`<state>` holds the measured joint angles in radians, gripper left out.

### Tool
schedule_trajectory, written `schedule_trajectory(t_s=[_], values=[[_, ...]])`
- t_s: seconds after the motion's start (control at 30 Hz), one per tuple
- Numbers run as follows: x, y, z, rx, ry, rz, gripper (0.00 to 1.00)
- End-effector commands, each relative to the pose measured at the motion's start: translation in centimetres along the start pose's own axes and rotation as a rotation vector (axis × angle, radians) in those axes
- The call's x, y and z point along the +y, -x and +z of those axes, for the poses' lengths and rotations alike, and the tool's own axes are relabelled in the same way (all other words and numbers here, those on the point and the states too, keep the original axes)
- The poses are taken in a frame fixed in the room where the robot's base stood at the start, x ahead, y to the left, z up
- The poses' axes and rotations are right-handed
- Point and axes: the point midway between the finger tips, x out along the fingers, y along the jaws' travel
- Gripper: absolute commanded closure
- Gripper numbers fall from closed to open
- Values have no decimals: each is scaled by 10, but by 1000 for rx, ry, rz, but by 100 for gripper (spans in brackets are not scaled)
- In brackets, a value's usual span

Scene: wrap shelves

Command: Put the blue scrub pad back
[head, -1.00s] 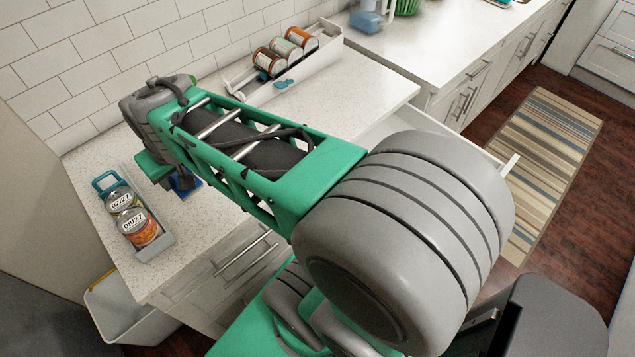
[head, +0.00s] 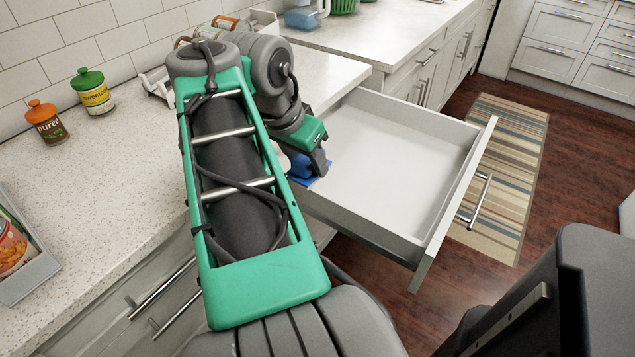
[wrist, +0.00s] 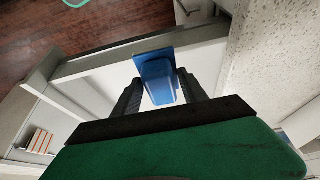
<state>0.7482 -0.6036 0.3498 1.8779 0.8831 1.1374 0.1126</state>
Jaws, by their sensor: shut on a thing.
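My gripper (head: 314,158) is shut on the blue scrub pad (head: 306,170). In the head view the pad shows partly behind the fingers, at the left side of an open drawer (head: 392,154). In the wrist view the pad (wrist: 158,80) sits between the two dark fingers, in front of a pale drawer wall. The drawer is white, pulled out, and its visible inside is empty. I cannot tell whether the pad is above the drawer floor or beside its wall.
The speckled counter (head: 110,160) carries an orange-lidded jar (head: 47,123), a green-lidded jar (head: 92,95) and a grey tray with a can (head: 12,250) at the left. Another rack with cans stands partly hidden behind my arm. A striped rug (head: 500,190) lies beyond the drawer.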

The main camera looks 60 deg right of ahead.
Motion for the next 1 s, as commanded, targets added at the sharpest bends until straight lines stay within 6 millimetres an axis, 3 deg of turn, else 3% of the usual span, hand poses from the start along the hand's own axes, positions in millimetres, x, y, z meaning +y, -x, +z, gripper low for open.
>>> schedule_trajectory(t_s=[0.1,0.27,0.4,0.67,0.8,1.0], values=[[-12,-31,-20,-3,-2,6,94],[-33,-65,-50,-3,0,4,94],[-43,-102,-57,-3,3,3,94],[-54,-133,-65,-2,4,1,94],[-53,-156,-54,-1,5,0,94],[-54,-156,-54,1,4,-2,94]])
